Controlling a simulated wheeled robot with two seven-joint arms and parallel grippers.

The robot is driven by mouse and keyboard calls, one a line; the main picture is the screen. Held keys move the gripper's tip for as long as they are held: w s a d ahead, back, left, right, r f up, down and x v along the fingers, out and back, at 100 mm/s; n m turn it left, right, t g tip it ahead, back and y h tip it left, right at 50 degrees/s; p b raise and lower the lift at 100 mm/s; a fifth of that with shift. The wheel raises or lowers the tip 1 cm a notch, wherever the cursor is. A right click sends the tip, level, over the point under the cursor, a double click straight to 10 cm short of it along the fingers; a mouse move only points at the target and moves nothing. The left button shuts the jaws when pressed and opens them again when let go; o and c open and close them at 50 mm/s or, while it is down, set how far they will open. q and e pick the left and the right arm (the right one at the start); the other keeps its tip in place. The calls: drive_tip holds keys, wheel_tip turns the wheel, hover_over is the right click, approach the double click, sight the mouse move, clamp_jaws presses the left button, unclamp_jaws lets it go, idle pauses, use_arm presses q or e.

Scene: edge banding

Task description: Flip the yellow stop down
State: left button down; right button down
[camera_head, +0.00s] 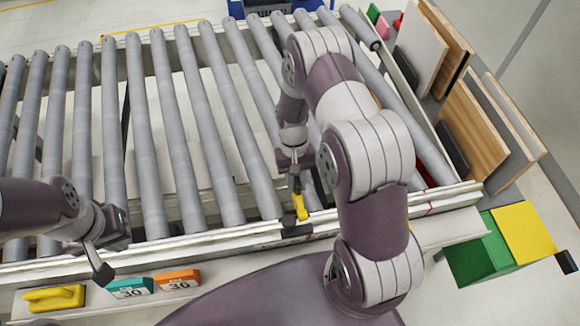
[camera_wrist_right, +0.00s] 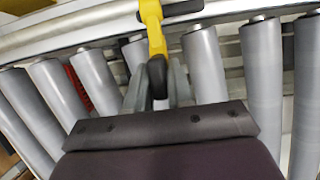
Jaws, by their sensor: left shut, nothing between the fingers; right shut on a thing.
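The yellow stop (camera_head: 300,206) stands at the near rail of the roller conveyor, in its black mount, and points up and away from the rail. In the right wrist view the yellow stop (camera_wrist_right: 154,28) runs from the rail to a dark tip between my fingers. My right gripper (camera_head: 296,178) is shut on the stop's tip; it also shows in the right wrist view (camera_wrist_right: 158,82).
The grey rollers (camera_head: 165,130) fill the conveyor. A yellow handle-shaped piece (camera_head: 54,298), a teal block (camera_head: 125,287) and an orange block (camera_head: 177,281) sit on the near ledge.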

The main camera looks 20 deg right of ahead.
drive_tip(key=shift+s+f, duration=0.25)
drive_tip(key=shift+s, duration=0.05)
use_arm(q)
drive_tip(key=shift+w, duration=0.35)
use_arm(e)
drive_tip(key=c, duration=1.3)
unclamp_jaws()
drive_tip(key=shift+o, duration=1.1)
drive_tip(key=shift+w+d, duration=0.1)
use_arm(q)
drive_tip(key=shift+d, duration=0.1)
use_arm(e)
drive_tip(key=shift+r, duration=0.1)
drive_tip(key=shift+w, duration=0.1)
